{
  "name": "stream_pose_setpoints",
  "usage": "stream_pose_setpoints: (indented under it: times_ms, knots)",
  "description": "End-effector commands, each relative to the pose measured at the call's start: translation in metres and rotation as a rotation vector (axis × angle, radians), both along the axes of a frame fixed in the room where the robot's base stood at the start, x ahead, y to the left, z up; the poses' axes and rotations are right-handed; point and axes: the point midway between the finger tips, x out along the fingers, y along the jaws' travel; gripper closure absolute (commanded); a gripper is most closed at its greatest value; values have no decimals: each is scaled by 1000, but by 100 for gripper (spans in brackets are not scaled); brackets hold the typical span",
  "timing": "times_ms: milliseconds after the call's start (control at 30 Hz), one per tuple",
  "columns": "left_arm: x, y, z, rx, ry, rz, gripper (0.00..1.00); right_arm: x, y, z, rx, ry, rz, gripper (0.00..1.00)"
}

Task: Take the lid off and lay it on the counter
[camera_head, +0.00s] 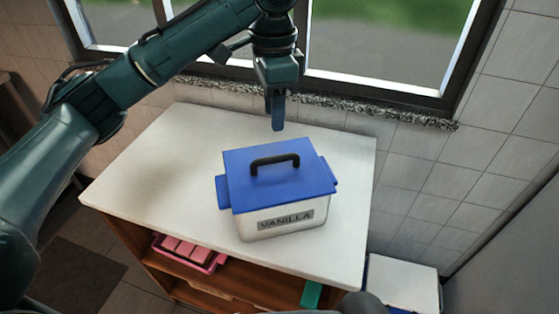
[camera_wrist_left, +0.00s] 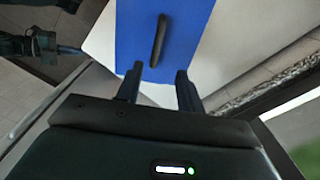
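A blue lid (camera_head: 248,191) with a dark arched handle (camera_head: 274,163) sits on a white tub (camera_head: 283,221) labelled VANILLA. The tub stands on the white counter (camera_head: 163,186). My left gripper (camera_head: 278,127) is above and behind the lid on the window side, pointing down and apart from the handle. In the left wrist view its two fingers (camera_wrist_left: 158,84) are spread with nothing between them. The lid (camera_wrist_left: 192,22) and its handle (camera_wrist_left: 158,41) lie beyond the fingertips there. My right gripper cannot be made out in the head view.
A window with a granite sill (camera_head: 345,106) runs behind the counter. The counter is bare to the left of the tub. A pink tray (camera_head: 190,253) with pink blocks sits on the shelf below. A white box (camera_head: 403,283) stands low at the right.

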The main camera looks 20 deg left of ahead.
Motion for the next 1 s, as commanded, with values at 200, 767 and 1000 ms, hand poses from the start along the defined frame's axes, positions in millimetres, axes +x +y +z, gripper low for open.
stream_pose_setpoints:
  times_ms: [200, 767, 1000]
  knots:
    - [-1, -1, -47, -2, 5, -1, 62, -10, 7, -12, 11, 15, 11, 100]
    - [-2, -2, -109, 0, 1, 0, 62, -3, 8, -2, 12, -13, 21, 100]
    - [-2, -3, -119, -2, -1, -1, 62, -3, 7, -3, 10, -11, 19, 100]
